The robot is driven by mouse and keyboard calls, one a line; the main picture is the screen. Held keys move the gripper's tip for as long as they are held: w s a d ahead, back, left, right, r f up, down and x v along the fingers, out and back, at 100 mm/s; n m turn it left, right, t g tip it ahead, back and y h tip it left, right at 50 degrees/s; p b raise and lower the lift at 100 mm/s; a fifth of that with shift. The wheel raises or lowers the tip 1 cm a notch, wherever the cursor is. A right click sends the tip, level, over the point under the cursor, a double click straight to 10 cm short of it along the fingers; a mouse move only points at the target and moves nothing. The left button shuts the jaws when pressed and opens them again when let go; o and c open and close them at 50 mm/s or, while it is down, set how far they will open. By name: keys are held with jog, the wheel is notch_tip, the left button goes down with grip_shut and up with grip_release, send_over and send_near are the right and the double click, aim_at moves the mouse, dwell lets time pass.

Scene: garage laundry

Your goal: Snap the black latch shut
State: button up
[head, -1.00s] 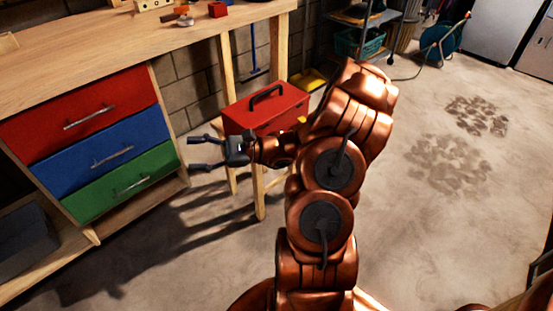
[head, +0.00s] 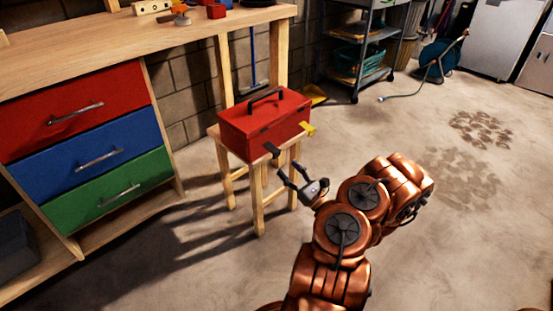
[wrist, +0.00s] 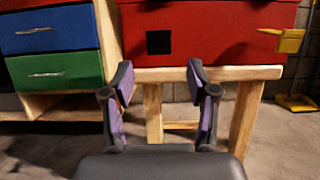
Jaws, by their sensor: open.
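A red toolbox (head: 262,125) with a black top handle sits on a wooden stool, its lid down. The black latch (head: 271,149) juts out from the toolbox front like a flap, left of a yellow latch (head: 307,128) that also sticks out. In the wrist view the black latch (wrist: 158,42) shows as a dark square on the red front, and the yellow latch (wrist: 291,40) is at the right. My gripper (head: 288,172) is open and empty in front of the toolbox, apart from it. In the wrist view my gripper's fingertips (wrist: 160,70) are spread below the black latch.
The wooden stool (head: 259,190) stands beside a workbench (head: 120,45) with red, blue and green drawers. A grey shelf cart (head: 362,45) stands at the back. The floor (head: 400,130) to the right is clear.

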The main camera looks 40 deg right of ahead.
aim_at(277, 156)
jog(key=shift+b+x, duration=0.8)
jog(key=shift+x, duration=2.8)
jog(key=shift+s, duration=0.1)
jog(key=shift+c, duration=0.3)
grip_shut()
